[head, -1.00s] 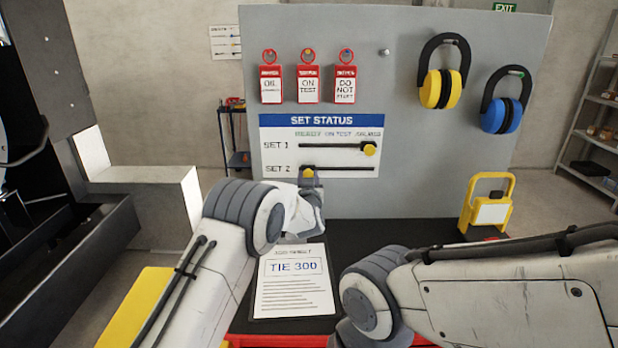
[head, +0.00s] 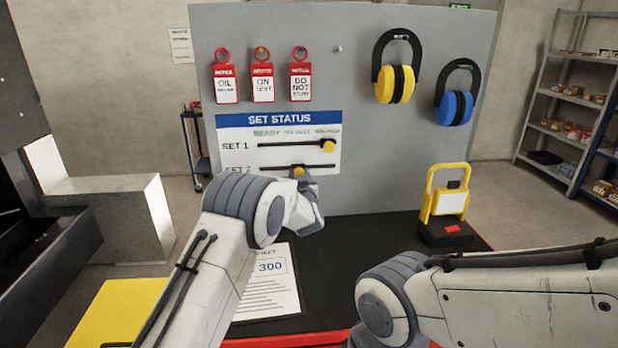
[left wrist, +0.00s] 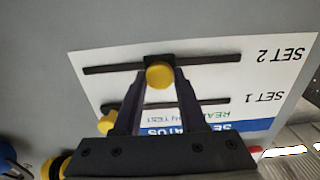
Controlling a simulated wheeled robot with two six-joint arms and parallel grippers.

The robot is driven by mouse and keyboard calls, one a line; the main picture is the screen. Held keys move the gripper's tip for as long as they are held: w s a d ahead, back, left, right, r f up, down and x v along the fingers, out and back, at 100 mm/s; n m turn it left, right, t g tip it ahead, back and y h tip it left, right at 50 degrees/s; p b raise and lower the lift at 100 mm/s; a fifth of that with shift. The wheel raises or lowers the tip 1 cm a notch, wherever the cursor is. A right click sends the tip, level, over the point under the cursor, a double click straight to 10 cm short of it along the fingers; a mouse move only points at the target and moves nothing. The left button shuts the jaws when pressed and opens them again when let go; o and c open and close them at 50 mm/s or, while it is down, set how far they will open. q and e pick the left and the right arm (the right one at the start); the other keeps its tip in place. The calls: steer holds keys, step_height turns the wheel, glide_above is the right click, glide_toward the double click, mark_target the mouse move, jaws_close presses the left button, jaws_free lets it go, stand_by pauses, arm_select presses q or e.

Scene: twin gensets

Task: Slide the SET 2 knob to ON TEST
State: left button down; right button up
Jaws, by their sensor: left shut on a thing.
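The yellow SET 2 knob (head: 298,171) sits near the middle of its black slot, roughly below the ON TEST heading (head: 297,132) on the SET STATUS board (head: 222,140). My left gripper (head: 301,180) is at the knob, its jaws partly hidden by my wrist. In the left wrist view, upside down, the dark fingers (left wrist: 160,80) are shut on the knob (left wrist: 159,76), with slot showing on both sides. The yellow SET 1 knob (head: 328,146) is at the right end of its slot. My right arm shows at the lower right, its gripper out of view.
Red tags (head: 262,84) hang above the board. Yellow ear defenders (head: 394,84) and blue ones (head: 454,107) hang to the right. A yellow-handled stand (head: 446,200) is on the dark bench top (head: 400,232). A paper sheet (head: 268,295) lies near my left arm.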

arm_select(q)
steer(key=shift+c, duration=2.4)
jaws_free()
steer(key=s+d+b, duration=0.1)
steer(key=s+b, duration=0.1)
steer(key=s, duration=0.8)
steer(key=shift+s+d, duration=0.15)
steer(key=shift+d, duration=0.15)
